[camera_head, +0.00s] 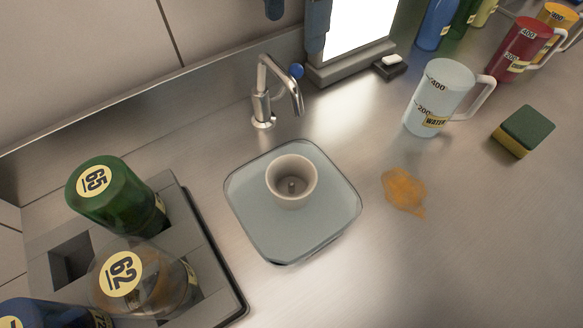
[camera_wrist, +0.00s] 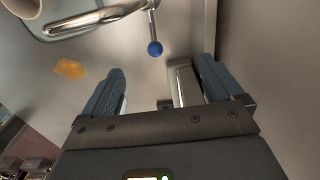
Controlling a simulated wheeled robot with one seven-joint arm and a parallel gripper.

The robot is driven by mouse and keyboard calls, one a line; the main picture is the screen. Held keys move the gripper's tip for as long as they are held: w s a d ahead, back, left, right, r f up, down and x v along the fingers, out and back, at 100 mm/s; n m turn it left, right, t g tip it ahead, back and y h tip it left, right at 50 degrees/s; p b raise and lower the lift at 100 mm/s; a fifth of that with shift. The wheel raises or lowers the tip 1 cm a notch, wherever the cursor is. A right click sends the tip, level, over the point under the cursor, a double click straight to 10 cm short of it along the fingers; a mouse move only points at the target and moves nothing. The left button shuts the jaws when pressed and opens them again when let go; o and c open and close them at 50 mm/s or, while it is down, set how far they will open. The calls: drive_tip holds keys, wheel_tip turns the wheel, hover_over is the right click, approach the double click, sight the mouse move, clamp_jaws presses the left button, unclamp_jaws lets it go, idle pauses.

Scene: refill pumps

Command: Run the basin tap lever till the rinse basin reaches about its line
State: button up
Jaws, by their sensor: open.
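The chrome basin tap (camera_head: 262,100) stands behind the rinse basin, its spout bent toward it. Its lever ends in a blue ball (camera_head: 296,71), which also shows in the wrist view (camera_wrist: 155,48) on a thin rod. The rinse basin (camera_head: 250,212) is a rounded square with a smooth grey-blue surface inside; I cannot make out its line. No stream shows from the spout. My gripper (camera_head: 296,20) is open at the top edge of the head view, behind the tap. In the wrist view its fingers (camera_wrist: 160,82) stand apart, with the ball ahead between them, untouched.
A beige cup (camera_head: 304,196) stands in the basin. A grey rack (camera_head: 203,250) with labelled bottles is at left. A water jug (camera_head: 438,95), a sponge (camera_head: 523,131) and an orange spill (camera_head: 403,190) are at right. A lit panel (camera_head: 350,35) stands behind. The front right counter is clear.

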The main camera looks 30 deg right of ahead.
drive_tip(key=shift+r, duration=1.05)
drive_tip(key=shift+s, duration=0.15)
